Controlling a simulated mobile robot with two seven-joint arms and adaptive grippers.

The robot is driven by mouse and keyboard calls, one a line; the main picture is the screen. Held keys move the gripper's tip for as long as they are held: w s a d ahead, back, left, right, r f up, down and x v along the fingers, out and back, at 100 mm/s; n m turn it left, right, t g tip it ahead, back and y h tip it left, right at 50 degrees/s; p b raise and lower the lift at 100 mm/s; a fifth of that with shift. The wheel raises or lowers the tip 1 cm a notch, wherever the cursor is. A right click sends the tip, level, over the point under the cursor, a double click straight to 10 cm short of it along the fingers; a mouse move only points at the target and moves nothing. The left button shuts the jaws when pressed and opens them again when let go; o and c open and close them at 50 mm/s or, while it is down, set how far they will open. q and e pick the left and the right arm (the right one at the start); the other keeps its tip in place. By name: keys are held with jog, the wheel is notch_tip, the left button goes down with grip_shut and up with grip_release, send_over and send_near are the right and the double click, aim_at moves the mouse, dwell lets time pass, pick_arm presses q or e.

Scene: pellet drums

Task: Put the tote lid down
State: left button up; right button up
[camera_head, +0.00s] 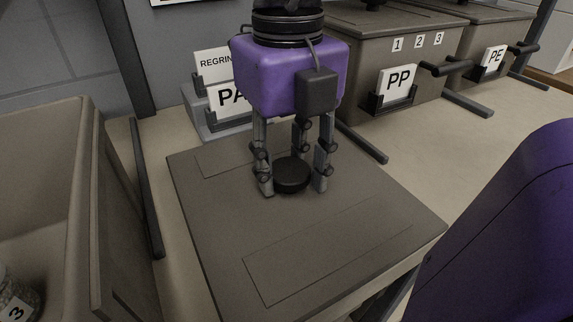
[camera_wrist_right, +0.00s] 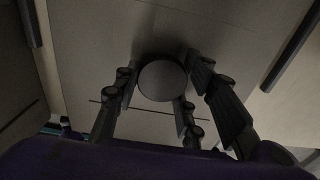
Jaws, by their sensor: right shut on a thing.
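The tote lid (camera_head: 335,243) is a flat grey-brown panel with shallow rectangular outlines and a round black knob (camera_head: 291,174) near its far half. My right gripper (camera_head: 291,180), purple with dark jointed fingers, points down and is shut around the knob. In the right wrist view the round knob (camera_wrist_right: 162,80) sits between the fingers, with the lid (camera_wrist_right: 110,45) filling the area behind it. The lid looks about level; I cannot tell whether it touches the surface beneath. My left gripper is not in view.
An open tote (camera_head: 40,150) stands at left, with a jar labelled 3 (camera_head: 17,300) inside. Dark rails (camera_head: 147,190) lie on the pale bench. Lidded bins labelled PP (camera_head: 397,86) and PE (camera_head: 494,57) stand behind at right. A REGRIND sign (camera_head: 212,62) stands behind my gripper.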

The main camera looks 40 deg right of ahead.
aim_at(287, 170)
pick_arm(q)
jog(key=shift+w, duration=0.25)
pick_arm(e)
jog(key=o, duration=1.4)
jog(key=shift+c, duration=0.2)
jog(key=shift+r, duration=0.2)
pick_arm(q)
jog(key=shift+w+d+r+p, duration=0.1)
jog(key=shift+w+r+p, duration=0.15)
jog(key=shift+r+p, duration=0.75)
pick_arm(e)
notch_tip(287, 170, up, 12)
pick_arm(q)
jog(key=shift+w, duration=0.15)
pick_arm(e)
jog(key=shift+f, duration=0.1)
